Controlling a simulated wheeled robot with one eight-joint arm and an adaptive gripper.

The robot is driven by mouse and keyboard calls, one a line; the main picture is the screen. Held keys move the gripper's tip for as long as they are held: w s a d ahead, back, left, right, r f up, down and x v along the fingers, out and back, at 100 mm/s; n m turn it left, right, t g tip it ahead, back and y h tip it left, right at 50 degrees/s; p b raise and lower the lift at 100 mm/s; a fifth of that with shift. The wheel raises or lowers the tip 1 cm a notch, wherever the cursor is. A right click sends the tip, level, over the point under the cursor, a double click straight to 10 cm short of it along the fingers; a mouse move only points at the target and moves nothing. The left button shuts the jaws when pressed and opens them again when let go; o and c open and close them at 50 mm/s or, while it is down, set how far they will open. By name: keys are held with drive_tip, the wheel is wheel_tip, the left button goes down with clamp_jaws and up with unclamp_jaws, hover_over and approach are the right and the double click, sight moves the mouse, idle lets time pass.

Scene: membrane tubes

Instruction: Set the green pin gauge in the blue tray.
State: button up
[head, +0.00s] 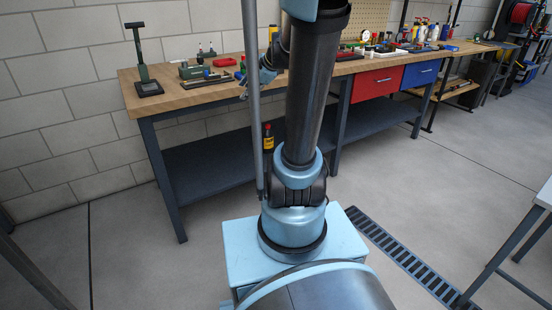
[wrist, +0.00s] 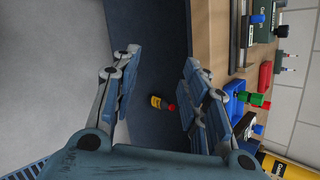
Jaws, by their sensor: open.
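My gripper (wrist: 160,60) is open in the wrist view, with nothing between its fingers. It is out in front of the bench edge, apart from the bench-top items. A blue tray (wrist: 236,102) lies on the wooden bench to the right of the fingers in the wrist view, partly hidden by the right finger. A small green piece (wrist: 255,99) with a red end lies at the tray's edge; I cannot tell whether it is the green pin gauge or whether it is inside the tray. In the head view my arm hides part of this area.
The wooden bench (head: 185,97) holds a green stand (head: 142,70), a red case (head: 224,62) and several small tools. A yellow bottle (wrist: 157,102) with a red cap stands on the dark lower shelf (head: 215,155). Red (head: 377,83) and blue (head: 420,74) drawers hang under the bench.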

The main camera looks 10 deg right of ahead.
drive_tip(key=s+d+f+n+g+h, duration=0.1)
drive_tip(key=s+f+n, duration=0.3)
drive_tip(key=s, duration=0.5)
drive_tip(key=s+d+f+n+g+h, duration=0.1)
drive_tip(key=s+f+n+g+h, duration=0.1)
drive_tip(key=s+f+n, duration=0.3)
drive_tip(key=s+d+f+n+g+h, duration=0.1)
drive_tip(key=s+f+n, duration=0.4)
drive_tip(key=s, duration=0.8)
drive_tip(key=d+n+h, duration=0.1)
drive_tip(key=n, duration=0.2)
drive_tip(key=shift+s+f+g+h, duration=0.2)
drive_tip(key=shift+g+h, duration=0.1)
drive_tip(key=shift+g, duration=0.1)
drive_tip(key=shift+c, duration=0.2)
